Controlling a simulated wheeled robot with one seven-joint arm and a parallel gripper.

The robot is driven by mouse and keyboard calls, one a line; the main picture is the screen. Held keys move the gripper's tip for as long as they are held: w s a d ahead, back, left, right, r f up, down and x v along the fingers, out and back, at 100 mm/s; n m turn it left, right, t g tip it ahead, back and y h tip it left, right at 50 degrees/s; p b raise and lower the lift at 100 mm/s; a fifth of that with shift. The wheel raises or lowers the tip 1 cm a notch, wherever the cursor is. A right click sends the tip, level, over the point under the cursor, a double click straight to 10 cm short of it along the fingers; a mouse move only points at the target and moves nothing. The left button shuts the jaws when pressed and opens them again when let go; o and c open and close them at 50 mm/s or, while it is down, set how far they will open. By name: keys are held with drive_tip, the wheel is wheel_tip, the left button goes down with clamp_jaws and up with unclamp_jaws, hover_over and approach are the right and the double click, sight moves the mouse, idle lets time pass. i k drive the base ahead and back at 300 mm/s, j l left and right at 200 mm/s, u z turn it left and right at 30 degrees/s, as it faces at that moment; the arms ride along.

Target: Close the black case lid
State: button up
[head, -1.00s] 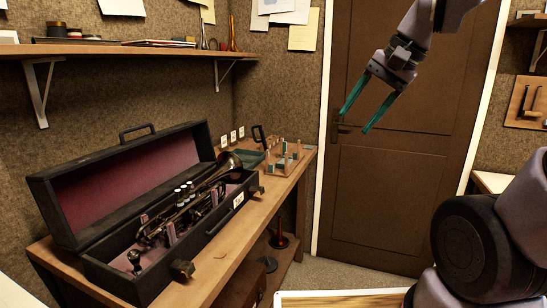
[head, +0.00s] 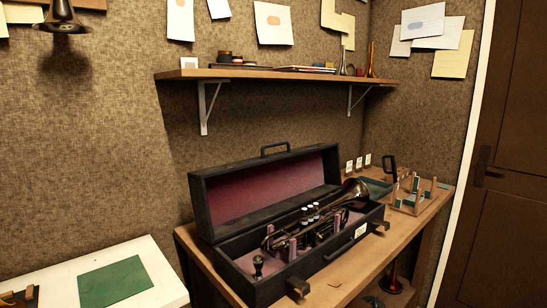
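The black case (head: 330,262) stands on a wooden bench in the head view, right of the middle. Its lid (head: 265,190) is open, tipped up and back toward the wall, showing a dark red lining. A handle tops the lid. A dark trumpet (head: 318,218) lies in the case, its bell toward the right end. A small mouthpiece-like piece (head: 259,264) stands at the left end. Latches (head: 298,287) show on the case front. My gripper is not in view now.
A wooden shelf (head: 285,74) with brackets hangs above the case. A wooden rack (head: 418,196) and a green tray (head: 376,188) sit right of the case. A white table with a green mat (head: 114,283) is at lower left. A door stands at right.

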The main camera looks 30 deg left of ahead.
sight(230, 199)
drive_tip(key=u, duration=0.4)
drive_tip(key=i+u, duration=0.15)
drive_tip(key=u, duration=0.3)
drive_tip(key=i+j+u, duration=0.1)
drive_tip(key=u, duration=0.75)
drive_tip(key=i+l, duration=0.05)
